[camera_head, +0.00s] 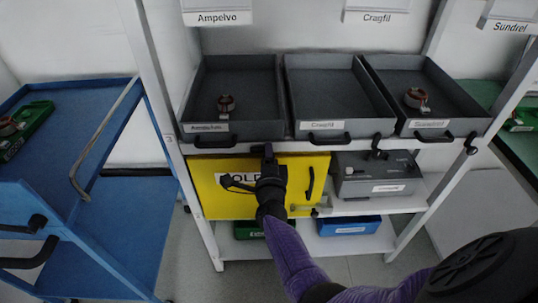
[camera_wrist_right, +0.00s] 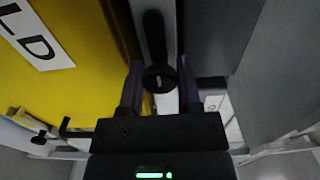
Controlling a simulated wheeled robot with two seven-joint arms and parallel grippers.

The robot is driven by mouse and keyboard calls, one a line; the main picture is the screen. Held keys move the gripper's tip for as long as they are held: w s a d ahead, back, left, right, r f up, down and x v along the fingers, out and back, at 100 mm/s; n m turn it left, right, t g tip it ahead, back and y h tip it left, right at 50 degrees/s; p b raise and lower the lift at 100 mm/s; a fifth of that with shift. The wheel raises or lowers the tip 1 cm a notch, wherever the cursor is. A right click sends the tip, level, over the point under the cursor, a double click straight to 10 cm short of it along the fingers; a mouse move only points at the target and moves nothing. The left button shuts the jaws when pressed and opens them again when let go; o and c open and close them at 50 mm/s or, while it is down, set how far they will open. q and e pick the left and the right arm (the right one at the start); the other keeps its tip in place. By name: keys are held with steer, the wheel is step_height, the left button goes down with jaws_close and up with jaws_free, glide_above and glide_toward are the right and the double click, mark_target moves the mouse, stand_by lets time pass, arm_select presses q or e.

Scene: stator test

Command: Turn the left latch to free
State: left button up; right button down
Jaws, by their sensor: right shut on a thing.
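The left latch (camera_wrist_right: 153,38) is a black lever with a round knob, on the pale front rail below the trays. In the wrist view its lever runs up the picture from the knob. My right gripper (camera_wrist_right: 158,82) has its fingers on either side of the knob and is shut on it. In the head view my right gripper (camera_head: 268,168) reaches up in front of the yellow panel (camera_head: 212,204), over its printed word. The fingers and wrist largely hide the latch there. My left gripper is not in view.
Three grey trays stand above: Ampelvo (camera_head: 235,80), Cragfil (camera_head: 330,85) and Sundrel (camera_head: 395,75). Further latches sit on the rail, one below the middle tray (camera_head: 378,150). A grey box (camera_head: 375,185) stands right of the yellow panel. A blue cart (camera_head: 95,220) stands at left.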

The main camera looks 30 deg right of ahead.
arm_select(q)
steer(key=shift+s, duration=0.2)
arm_select(e)
steer(key=shift+f, duration=0.1)
steer(key=shift+c, duration=1.6)
jaws_free()
steer(key=shift+a, duration=0.1)
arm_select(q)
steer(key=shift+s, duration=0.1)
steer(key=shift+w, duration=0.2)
